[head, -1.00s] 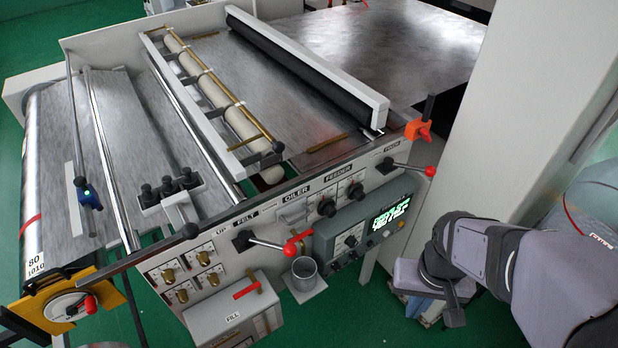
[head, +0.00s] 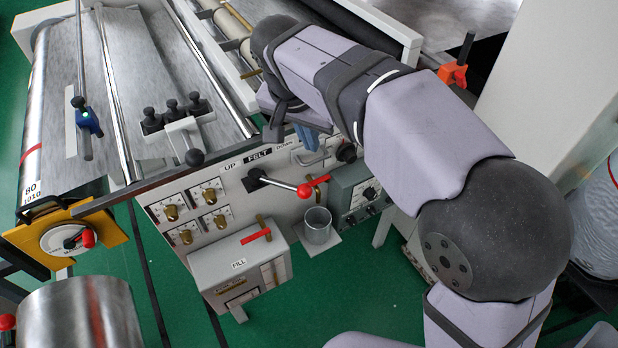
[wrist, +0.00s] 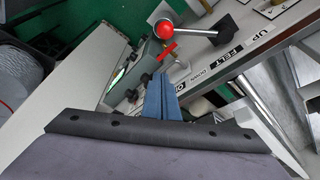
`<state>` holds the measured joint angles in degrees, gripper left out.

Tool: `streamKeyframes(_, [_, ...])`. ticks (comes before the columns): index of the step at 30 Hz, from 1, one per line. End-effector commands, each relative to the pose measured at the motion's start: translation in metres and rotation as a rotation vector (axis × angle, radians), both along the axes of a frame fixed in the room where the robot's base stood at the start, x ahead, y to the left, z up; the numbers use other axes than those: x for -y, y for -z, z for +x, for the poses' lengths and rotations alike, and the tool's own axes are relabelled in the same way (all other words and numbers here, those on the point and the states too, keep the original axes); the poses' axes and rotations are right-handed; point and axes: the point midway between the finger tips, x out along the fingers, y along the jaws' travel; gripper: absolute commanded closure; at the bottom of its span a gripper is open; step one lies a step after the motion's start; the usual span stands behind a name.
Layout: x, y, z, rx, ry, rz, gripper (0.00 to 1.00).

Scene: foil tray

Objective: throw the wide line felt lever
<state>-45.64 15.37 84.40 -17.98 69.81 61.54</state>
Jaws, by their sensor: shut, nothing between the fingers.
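A grey cup (head: 317,226) hangs just below the ball, beside a red-handled valve. A FILL box (head: 240,265) and several brass knobs are at left. The control console (head: 360,195) is close on the right, partly behind my arm. Rollers and plates lie above the panel.

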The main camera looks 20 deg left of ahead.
Motion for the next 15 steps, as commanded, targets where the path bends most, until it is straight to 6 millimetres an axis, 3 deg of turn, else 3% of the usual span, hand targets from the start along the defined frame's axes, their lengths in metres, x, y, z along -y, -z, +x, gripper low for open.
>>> streamKeyframes(8, [0.000,0.006,0.002,-0.001,0.003,-0.001,1.00])
streamKeyframes(15, [0.003,0.033,0.012,-0.004,0.003,-0.004,1.00])
